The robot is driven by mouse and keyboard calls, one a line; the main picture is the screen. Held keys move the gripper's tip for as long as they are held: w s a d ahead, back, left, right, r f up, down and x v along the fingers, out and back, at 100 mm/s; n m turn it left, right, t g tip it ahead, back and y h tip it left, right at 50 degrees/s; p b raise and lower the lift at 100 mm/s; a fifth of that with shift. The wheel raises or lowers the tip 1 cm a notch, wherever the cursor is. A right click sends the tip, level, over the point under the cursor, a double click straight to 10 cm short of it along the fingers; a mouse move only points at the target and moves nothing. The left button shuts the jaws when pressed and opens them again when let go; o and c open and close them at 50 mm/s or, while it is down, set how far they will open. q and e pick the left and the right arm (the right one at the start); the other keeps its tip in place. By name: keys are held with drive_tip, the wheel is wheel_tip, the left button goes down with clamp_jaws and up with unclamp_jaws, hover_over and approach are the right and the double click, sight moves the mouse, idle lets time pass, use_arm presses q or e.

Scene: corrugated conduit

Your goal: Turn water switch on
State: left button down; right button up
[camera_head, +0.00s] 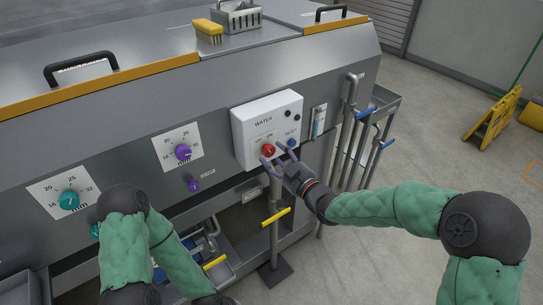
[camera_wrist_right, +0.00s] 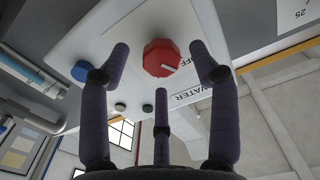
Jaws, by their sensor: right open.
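The water switch is a red knob (camera_head: 268,149) on a white box (camera_head: 243,126) labelled WATER, fixed to the front of the grey machine. In the right wrist view the red knob (camera_wrist_right: 161,55) has a white mark that points toward the OFF lettering. My right gripper (camera_head: 275,156) is open just in front of the knob. In the wrist view its dark fingers (camera_wrist_right: 159,72) are spread, with the knob between and beyond the tips; contact cannot be told. My left arm shows at the lower left, but its gripper is out of view.
A blue button (camera_head: 292,143) sits right of the knob, and dark buttons (camera_head: 288,114) sit above. A pipe with a yellow handle (camera_head: 275,217) stands below the box. Pipes with blue handles (camera_head: 387,143) are to the right. Purple and teal dials (camera_head: 183,153) are to the left.

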drive_tip(key=shift+x, duration=1.2)
drive_tip(key=c, duration=1.1)
drive_tip(key=shift+c, duration=0.2)
